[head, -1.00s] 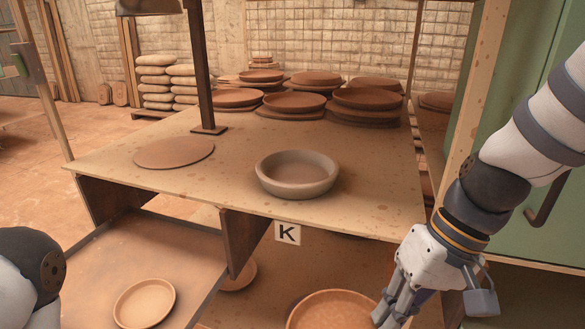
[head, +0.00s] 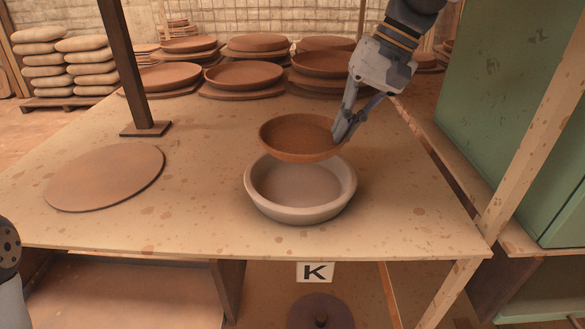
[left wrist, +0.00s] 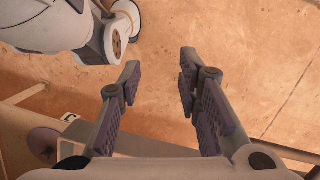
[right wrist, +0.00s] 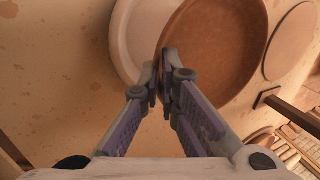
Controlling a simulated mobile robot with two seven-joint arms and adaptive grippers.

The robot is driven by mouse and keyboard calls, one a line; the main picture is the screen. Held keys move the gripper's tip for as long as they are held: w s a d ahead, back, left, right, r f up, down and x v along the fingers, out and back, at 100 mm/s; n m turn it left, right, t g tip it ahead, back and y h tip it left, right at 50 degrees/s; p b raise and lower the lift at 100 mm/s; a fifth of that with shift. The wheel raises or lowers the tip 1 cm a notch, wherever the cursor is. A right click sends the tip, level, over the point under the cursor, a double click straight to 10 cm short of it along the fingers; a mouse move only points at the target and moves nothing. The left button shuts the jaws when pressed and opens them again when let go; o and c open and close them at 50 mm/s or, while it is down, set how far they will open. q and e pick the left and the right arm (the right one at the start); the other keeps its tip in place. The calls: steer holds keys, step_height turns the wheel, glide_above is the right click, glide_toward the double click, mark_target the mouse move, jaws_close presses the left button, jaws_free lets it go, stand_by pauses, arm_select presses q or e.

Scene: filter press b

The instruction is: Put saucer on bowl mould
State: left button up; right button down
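The saucer (head: 298,137) is a brown, shallow clay dish. My right gripper (head: 345,132) is shut on its right rim and holds it above the far part of the bowl mould. The saucer also shows in the right wrist view (right wrist: 215,50), pinched at its edge. The bowl mould (head: 300,208) is a pale grey round bowl with a thick rim, upright on the upper table; part of it shows in the right wrist view (right wrist: 125,45). The saucer hides part of its far rim. My left gripper (left wrist: 153,85) is open and empty above the floor.
A flat brown disc (head: 105,178) lies on the table (head: 210,220) to the left, near a dark post (head: 125,65). Several stacks of clay dishes (head: 243,78) stand behind. A green cabinet (head: 515,110) is at the right.

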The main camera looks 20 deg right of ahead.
mark_target(334, 185)
step_height(334, 185, down, 9)
steer(key=shift+f, duration=0.1)
steer(key=shift+f, duration=0.1)
stand_by(0.3)
steer(key=c, duration=2.1)
jaws_free()
steer(key=shift+f, duration=0.1)
steer(key=v, duration=1.2)
steer(key=shift+r, duration=0.25)
